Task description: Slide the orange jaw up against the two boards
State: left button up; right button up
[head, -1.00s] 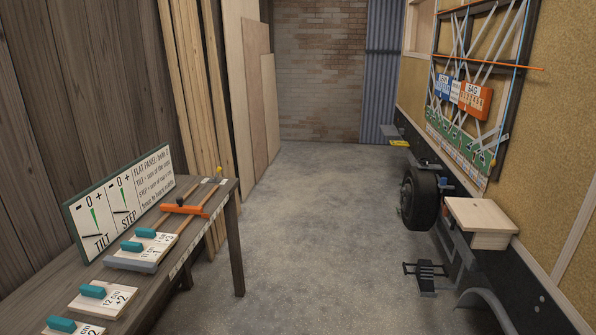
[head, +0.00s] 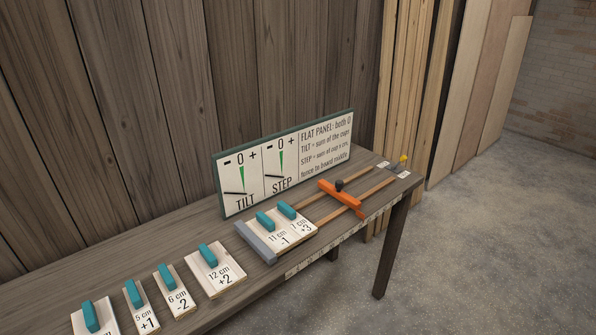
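The orange jaw (head: 341,198) lies across two wooden rails on the bench, with a dark knob on top. It stands to the right of the two boards, with a stretch of bare rail between. The board marked 11 cm, -1 (head: 272,234) and the board marked +3 (head: 298,220) lie side by side on the rails, each with a teal handle. The grey end jaw (head: 257,243) is at their left side. Neither of my grippers is in view.
Several loose boards with teal handles, such as the +2 board (head: 216,272), lie on the bench (head: 160,240) to the left. A sign with TILT and STEP dials (head: 285,165) stands behind the rails. A yellow-topped piece (head: 403,161) is at the rails' right end. Floor at right is clear.

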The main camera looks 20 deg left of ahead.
aim_at(336, 191)
jog(key=i+l+u, duration=0.1)
jog(key=i+u, duration=0.15)
jog(key=u, duration=0.2)
jog(key=i+l+u, duration=0.2)
jog(key=u, duration=0.2)
jog(key=i+l+u, duration=0.2)
jog(key=u, duration=0.25)
